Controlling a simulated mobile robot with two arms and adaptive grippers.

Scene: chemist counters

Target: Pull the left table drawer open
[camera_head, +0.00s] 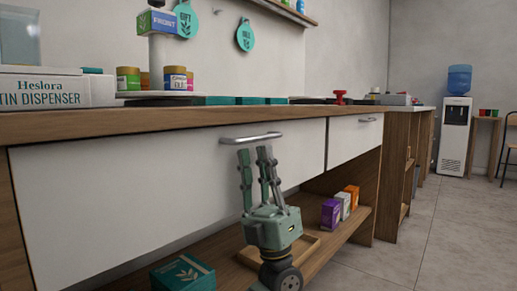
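The left drawer has a wide white front (120,185) below the wooden counter top and looks shut. Its metal bar handle (252,138) is near the top edge of the front. I cannot tell whether the tips touch the handle. A smaller white drawer (353,138) with its own handle is to the right and looks shut.
The counter top (180,120) bears a dispenser box (55,90) and several jars. A lower shelf (335,243) holds a wooden tray, a green box (183,272) and small coloured boxes (331,214). The floor (435,240) at right is clear; a water cooler (455,125) stands far back.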

